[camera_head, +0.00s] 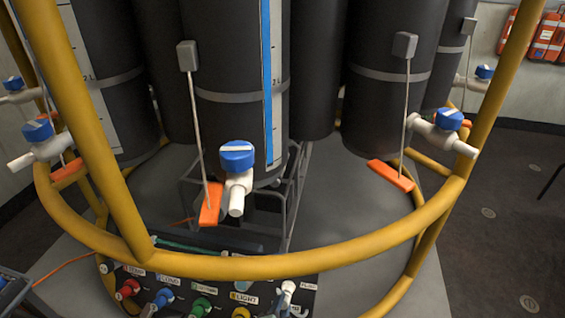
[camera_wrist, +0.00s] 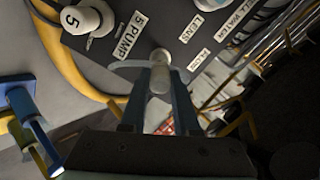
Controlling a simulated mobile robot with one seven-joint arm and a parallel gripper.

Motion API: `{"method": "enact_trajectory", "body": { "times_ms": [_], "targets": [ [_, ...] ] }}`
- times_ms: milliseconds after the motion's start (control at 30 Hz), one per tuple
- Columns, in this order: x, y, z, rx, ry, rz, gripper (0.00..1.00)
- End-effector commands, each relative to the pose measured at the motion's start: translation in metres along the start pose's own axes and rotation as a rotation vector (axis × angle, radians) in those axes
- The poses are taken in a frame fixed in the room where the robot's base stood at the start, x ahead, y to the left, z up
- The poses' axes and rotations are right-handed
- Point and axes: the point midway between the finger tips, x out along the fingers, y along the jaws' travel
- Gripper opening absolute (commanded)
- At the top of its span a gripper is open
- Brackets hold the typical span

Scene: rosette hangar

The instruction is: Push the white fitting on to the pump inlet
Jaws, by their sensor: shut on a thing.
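In the wrist view my gripper (camera_wrist: 159,85) is shut on the white fitting (camera_wrist: 159,58), between its two blue-grey fingers. A pale curved hose (camera_wrist: 130,64) runs to the left beside it. The fitting's far end is close to the dark panel (camera_wrist: 112,48), next to the "5 PUMP" label (camera_wrist: 129,36). I cannot tell whether it touches. A white round part marked 5 (camera_wrist: 82,18) is on the panel at the upper left; I cannot tell whether it is the pump inlet. In the head view a white piece (camera_head: 288,287) shows at the panel's right end.
The panel (camera_head: 215,295) also carries red (camera_head: 127,289), blue (camera_head: 163,298), green (camera_head: 201,306) and yellow (camera_head: 240,313) connectors. A yellow tubular frame (camera_head: 250,266) rings the dark bottles (camera_head: 240,60) above it. A white valve with a blue cap (camera_head: 237,157) hangs over the panel.

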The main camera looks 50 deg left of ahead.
Motion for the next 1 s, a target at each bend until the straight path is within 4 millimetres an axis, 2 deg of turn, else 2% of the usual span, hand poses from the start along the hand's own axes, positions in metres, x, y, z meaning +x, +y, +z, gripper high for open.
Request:
{"method": "enact_trajectory", "body": {
  "times_ms": [1000],
  "targets": [
    [0.0060, -0.0006, 0.0005, 0.000, -0.001, -0.001, 0.00]
  ]
}}
